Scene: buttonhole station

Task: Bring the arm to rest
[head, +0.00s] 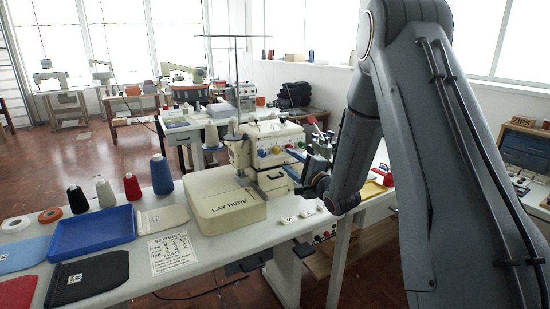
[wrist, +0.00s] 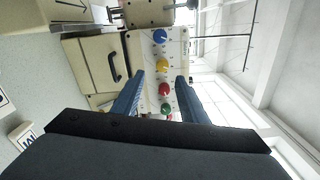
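My gripper (head: 291,163) is in front of the buttonhole machine (head: 237,154) in the head view, to the right of its needle area. In the wrist view its two blue fingers (wrist: 160,77) stand apart with nothing held between them. Beyond the fingers, the machine's panel (wrist: 150,50) shows blue, yellow, red and green knobs. The fingertips look close to this panel, but I cannot tell the exact distance. My arm reaches in from the right and is bent, hiding part of the bench behind it.
A ZIPS box (head: 524,146) stands right.

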